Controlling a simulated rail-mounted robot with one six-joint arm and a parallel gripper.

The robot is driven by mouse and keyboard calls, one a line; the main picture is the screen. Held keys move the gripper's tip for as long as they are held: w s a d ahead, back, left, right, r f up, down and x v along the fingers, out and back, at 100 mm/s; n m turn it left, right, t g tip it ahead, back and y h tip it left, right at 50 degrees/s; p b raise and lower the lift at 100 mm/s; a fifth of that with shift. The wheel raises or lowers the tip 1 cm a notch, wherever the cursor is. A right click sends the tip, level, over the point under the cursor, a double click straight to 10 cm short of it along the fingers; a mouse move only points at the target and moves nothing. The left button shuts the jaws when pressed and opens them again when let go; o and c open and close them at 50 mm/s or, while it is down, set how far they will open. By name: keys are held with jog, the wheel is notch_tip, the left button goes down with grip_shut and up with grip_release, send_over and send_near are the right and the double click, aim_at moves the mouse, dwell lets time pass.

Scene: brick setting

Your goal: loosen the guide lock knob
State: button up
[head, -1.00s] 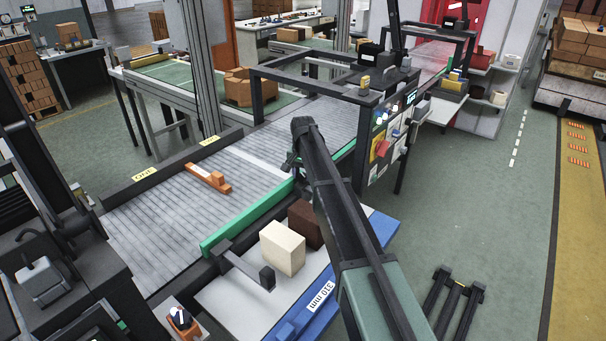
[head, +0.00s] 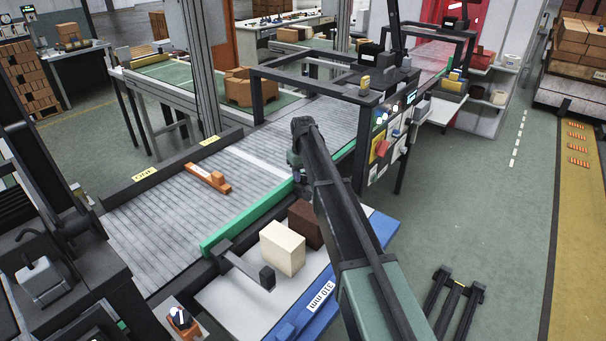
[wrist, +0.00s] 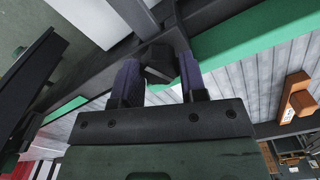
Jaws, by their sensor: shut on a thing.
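The guide lock knob (wrist: 158,64) is a dark faceted knob on a dark bracket beside the green guide rail in the wrist view. My gripper (wrist: 160,76) has its two purple-grey fingers on either side of it and is shut on it. In the head view the green guide rail (head: 243,227) runs along the near side of the roller conveyor. My gripper (head: 297,168) is there at the rail's far part, mostly hidden behind my arm, and the gripped knob cannot be made out.
A cream block (head: 282,249) and a brown block (head: 305,224) stand on a white-topped bench below the rail. A dark bracket end (head: 267,278) sticks out beside the cream block. An orange piece (head: 208,178) lies on the roller conveyor (head: 165,218). A dark frame (head: 310,83) spans the conveyor further back.

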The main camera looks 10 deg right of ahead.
aim_at(303, 175)
jog(key=n, duration=1.2)
jog(key=shift+n, duration=0.4)
dwell(0.3)
jog(key=o, duration=0.9)
notch_tip(303, 175, up, 11)
jog(key=p, duration=1)
jog(key=shift+f+p, duration=0.1)
jog(key=shift+p, duration=0.3)
